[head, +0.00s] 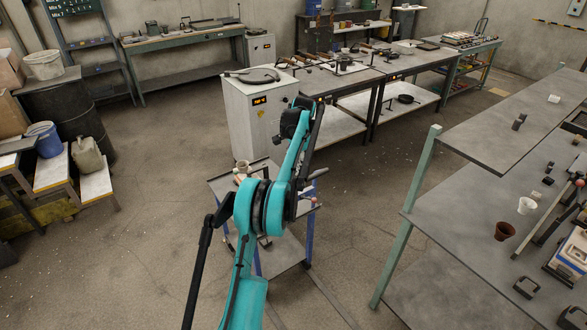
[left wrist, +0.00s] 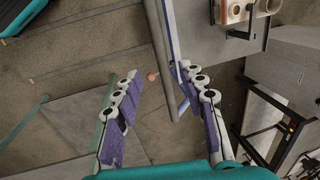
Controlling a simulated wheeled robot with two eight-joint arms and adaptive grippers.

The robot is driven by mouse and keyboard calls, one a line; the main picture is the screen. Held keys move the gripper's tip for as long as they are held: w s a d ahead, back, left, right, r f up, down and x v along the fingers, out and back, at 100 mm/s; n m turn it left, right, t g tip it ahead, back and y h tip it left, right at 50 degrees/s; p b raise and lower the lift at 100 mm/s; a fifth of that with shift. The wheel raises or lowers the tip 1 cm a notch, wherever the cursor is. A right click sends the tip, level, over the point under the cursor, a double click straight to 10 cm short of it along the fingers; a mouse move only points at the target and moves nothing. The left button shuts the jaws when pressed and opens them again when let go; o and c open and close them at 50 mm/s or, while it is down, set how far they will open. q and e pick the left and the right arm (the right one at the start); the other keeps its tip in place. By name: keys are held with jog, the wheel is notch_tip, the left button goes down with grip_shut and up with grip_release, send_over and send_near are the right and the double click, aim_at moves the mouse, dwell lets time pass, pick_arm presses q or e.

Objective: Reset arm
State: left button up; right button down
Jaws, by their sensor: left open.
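My left arm, teal and black, rises from the bottom middle of the head view and bends over a small wheeled cart (head: 222,187). Its gripper cannot be made out clearly there, being hidden by the arm. In the left wrist view my left gripper (left wrist: 160,75) is open, its two purple-padded fingers well apart with nothing between the pads. Past its fingertips are the cart's blue edge (left wrist: 171,40) and a grey bar (left wrist: 158,60). I cannot tell how near they are. My right gripper shows in neither view.
A white furnace-like cabinet (head: 250,115) stands behind the cart. Workbenches (head: 385,65) line the back. A long grey table (head: 450,230) with cups and tools is at the right. Barrel (head: 72,110) and buckets stand left. Open floor (head: 150,200) lies left of the cart.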

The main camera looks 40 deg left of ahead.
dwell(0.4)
pick_arm(q)
jog(key=s+d+r+n+t+b, duration=0.1)
jog(key=s+d+r, duration=0.25)
jog(key=d, duration=0.35)
jog(key=s+d+r+t+b, duration=0.1)
jog(key=s+d+r, duration=0.2)
jog(key=s+d, duration=0.3)
jog(key=s+d+r+n+t+b, duration=0.1)
jog(key=s+d+r, duration=0.25)
jog(key=d, duration=0.45)
jog(key=s+d+f+n+t+h, duration=0.1)
jog(key=s+d+f, duration=0.5)
jog(key=s, duration=0.4)
jog(key=s+d+f+n+t+h+b, duration=0.1)
jog(key=s+d+f, duration=0.4)
jog(key=s, duration=0.6)
jog(key=shift+s+d+f+t+b, duration=0.35)
jog(key=shift+d+t, duration=0.35)
jog(key=shift+d, duration=0.35)
